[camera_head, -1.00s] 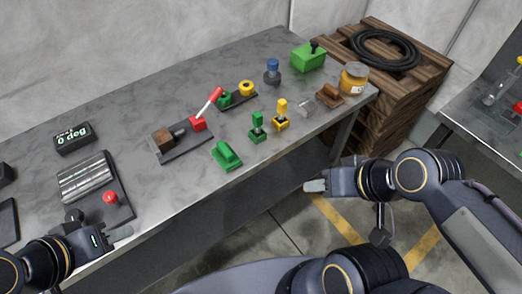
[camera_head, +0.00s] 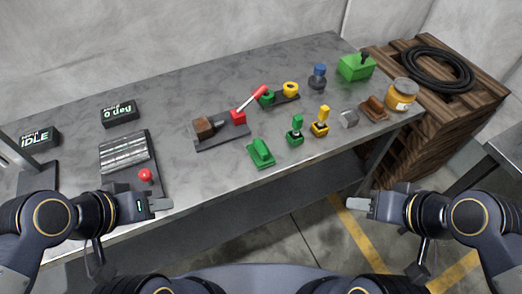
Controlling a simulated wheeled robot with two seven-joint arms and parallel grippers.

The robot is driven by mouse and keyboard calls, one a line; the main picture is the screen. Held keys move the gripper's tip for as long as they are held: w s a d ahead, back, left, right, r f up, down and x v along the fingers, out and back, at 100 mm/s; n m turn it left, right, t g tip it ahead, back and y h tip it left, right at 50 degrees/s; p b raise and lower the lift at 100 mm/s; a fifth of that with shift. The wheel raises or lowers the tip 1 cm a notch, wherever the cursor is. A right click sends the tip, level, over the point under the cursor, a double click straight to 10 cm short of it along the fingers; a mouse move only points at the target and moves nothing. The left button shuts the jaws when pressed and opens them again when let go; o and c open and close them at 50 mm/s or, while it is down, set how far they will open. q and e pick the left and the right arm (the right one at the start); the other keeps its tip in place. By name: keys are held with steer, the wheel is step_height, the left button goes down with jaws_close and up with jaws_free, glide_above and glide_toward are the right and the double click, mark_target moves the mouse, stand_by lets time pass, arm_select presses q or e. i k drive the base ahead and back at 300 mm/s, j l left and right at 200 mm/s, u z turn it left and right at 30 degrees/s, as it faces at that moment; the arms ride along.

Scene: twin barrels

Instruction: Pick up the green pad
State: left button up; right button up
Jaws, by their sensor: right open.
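The green pad (camera_head: 261,153) is a low green block with a raised ridge, lying near the front edge of the grey workbench (camera_head: 215,184). My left gripper (camera_head: 160,204) is at the bench's front edge, left of the pad and apart from it; its fingers overlap in this view, so its opening is unclear. My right gripper (camera_head: 360,205) is open and empty, in front of the bench over the floor, to the right of the pad. Neither gripper touches the pad.
A green stamp-like piece (camera_head: 295,134) and a yellow one (camera_head: 320,122) stand right of the pad. A red-handled lever fixture (camera_head: 238,117) is behind it. A roller plate with a red knob (camera_head: 146,175) is at left. Bare bench lies left of the pad.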

mark_target(262, 158)
steer(key=k+j+z, duration=0.1)
steer(key=j+z, duration=0.15)
steer(key=z, duration=0.2)
steer(key=k+j+z, duration=0.1)
steer(key=j+z, duration=0.15)
steer(key=z, duration=0.2)
